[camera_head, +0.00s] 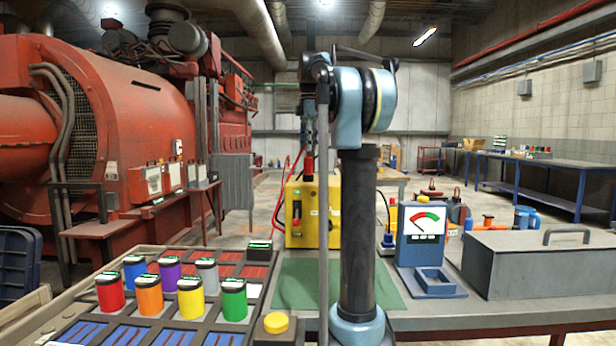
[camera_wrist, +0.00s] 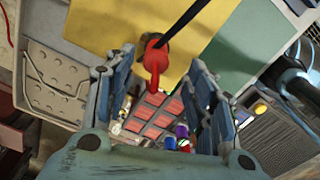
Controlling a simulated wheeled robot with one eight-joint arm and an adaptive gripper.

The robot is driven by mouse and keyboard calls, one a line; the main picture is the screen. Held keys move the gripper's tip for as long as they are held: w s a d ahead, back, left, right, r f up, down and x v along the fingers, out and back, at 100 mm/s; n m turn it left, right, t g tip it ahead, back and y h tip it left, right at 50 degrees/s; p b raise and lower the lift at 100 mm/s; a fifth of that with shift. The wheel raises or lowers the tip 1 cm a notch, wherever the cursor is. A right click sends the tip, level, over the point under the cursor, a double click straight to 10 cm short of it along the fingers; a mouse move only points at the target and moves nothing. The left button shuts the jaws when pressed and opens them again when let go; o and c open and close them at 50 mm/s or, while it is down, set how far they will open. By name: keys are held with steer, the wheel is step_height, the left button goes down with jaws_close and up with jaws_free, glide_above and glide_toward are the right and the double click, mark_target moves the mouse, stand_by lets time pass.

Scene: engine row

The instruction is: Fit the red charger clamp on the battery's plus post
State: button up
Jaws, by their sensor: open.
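A red clamp (camera_head: 308,165) stands upright at the top of a yellow box (camera_head: 296,207), with my gripper (camera_head: 308,135) just above it. In the wrist view the red clamp (camera_wrist: 156,62) shows between the two blue fingers of my gripper (camera_wrist: 160,58), over the yellow top (camera_wrist: 120,22). The fingers are spread, with a gap on both sides of the clamp. A black cable runs up and right from the clamp there. Red cables hang at the box's left side in the head view. I cannot clearly make out the battery or its plus post; my arm hides part of the bench.
A blue-framed meter (camera_head: 421,235) and a grey lidded box (camera_head: 528,262) stand right of my arm. A tray (camera_head: 60,318) with several coloured cylinders is at the front left. The green mat (camera_head: 296,285) before the yellow box looks clear.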

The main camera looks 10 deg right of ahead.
mark_target(308, 169)
steer(key=shift+w+a+f, duration=0.1)
steer(key=shift+w+f, duration=0.05)
steer(key=shift+f, duration=1.2)
steer(key=shift+w+a+f, duration=0.1)
steer(key=shift+f, duration=1.25)
steer(key=shift+d, duration=0.1)
jaws_close()
